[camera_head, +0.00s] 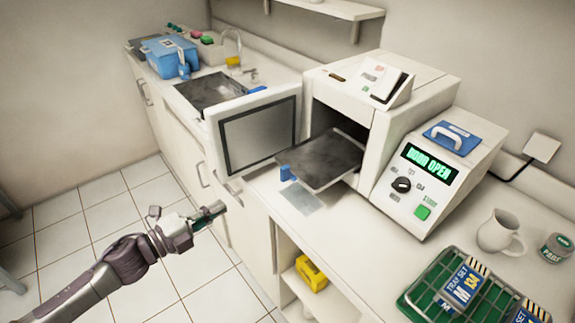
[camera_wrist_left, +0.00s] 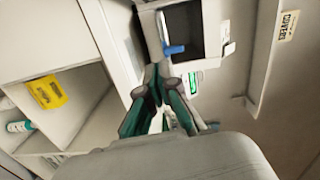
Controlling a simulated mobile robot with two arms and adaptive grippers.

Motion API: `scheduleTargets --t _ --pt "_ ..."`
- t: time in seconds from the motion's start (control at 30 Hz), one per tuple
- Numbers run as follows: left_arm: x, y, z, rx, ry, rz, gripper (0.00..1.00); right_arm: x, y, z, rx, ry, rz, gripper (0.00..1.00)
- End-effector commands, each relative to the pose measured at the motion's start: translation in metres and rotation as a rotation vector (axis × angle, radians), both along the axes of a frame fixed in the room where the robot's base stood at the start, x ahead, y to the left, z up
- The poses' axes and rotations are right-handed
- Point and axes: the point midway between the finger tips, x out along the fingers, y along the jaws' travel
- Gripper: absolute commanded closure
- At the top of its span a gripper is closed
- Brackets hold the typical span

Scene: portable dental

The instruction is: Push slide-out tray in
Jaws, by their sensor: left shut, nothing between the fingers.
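The slide-out tray (camera_head: 328,158) is a dark flat tray sticking out of the open chamber of a white sterilizer (camera_head: 360,120). A blue handle (camera_head: 286,173) is on its front left corner; it also shows in the left wrist view (camera_wrist_left: 174,50). The sterilizer door (camera_head: 258,130) is swung open to the left, and its display reads "DOOR OPEN". My left gripper (camera_head: 218,207) is shut and empty, in front of the counter, to the left of and apart from the tray. Its fingers also show in the left wrist view (camera_wrist_left: 157,82). My right gripper is not in view.
A sink (camera_head: 210,91) and a blue box (camera_head: 171,56) are on the counter at the left. A white mug (camera_head: 498,232) and a green rack (camera_head: 430,277) with pouches are at the right. A yellow item (camera_head: 310,273) sits in an open shelf below. The floor at left is clear.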

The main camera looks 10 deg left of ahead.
Motion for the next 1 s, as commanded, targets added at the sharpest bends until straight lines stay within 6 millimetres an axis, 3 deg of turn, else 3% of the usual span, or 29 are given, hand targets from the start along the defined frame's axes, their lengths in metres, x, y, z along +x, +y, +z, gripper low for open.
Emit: scheduleTargets --t 0.1,0.27,0.8,1.0 --pt "-0.006 -0.015 0.019 0.032 -0.051 -0.061 1.0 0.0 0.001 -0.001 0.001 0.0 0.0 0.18" --pt "0.002 -0.023 0.023 0.034 -0.059 -0.065 1.0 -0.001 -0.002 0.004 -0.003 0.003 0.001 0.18" --pt "0.081 -0.083 0.025 0.031 -0.056 -0.062 1.0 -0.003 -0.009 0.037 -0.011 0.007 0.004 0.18" --pt "0.099 -0.098 0.022 0.033 -0.054 -0.062 1.0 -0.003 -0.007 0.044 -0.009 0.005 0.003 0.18"
